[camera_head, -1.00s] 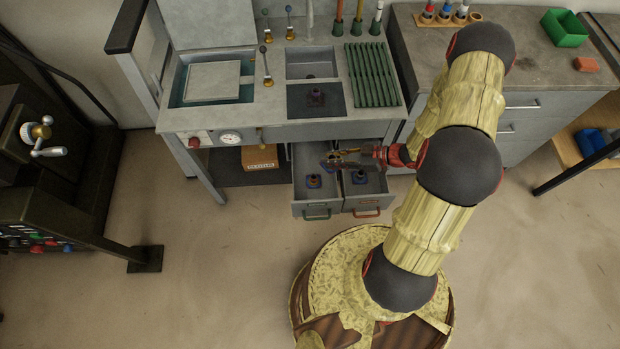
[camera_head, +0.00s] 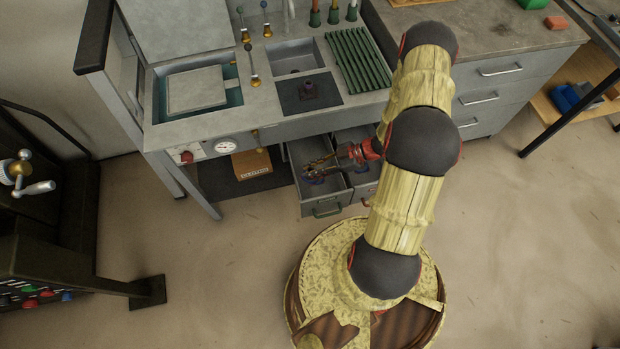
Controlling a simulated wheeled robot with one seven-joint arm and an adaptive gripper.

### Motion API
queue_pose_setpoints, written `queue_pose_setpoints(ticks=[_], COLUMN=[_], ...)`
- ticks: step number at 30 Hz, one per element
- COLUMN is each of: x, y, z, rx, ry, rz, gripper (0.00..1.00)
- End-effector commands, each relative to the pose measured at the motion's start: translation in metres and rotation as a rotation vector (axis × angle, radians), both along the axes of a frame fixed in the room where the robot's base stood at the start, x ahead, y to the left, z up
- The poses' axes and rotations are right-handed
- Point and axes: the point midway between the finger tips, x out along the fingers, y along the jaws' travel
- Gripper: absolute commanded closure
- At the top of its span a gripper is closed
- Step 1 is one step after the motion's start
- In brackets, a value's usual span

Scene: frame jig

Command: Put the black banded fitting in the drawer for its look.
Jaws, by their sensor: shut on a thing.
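Two drawers stand pulled out below the workbench. The left drawer (camera_head: 326,209) has a green handle. The right drawer (camera_head: 360,192) is partly hidden by my arm. My gripper (camera_head: 317,167) is over the left drawer, low near its inside, and is shut on a small dark fitting (camera_head: 310,173). Its bands are too small to tell. A dark fitting with a bluish base (camera_head: 316,180) shows in the left drawer just below the fingers; I cannot clearly separate it from the held one.
The grey workbench (camera_head: 270,126) rises behind the drawers, with a sink, a green ribbed rack (camera_head: 358,60) and levers. A cardboard box (camera_head: 252,163) sits on the low shelf to the left. Dark machinery stands at far left. The floor in front is clear.

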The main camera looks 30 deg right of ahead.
Motion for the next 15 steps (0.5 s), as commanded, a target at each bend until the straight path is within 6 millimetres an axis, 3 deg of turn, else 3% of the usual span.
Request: queue_pose_setpoints(ticks=[10,15], x=[0.000,0.000], y=[0.000,0.000], z=[-0.054,-0.069], rx=[0.000,0.000], ry=[0.000,0.000], rz=[-0.001,-0.001], gripper=[1.00,1.00])
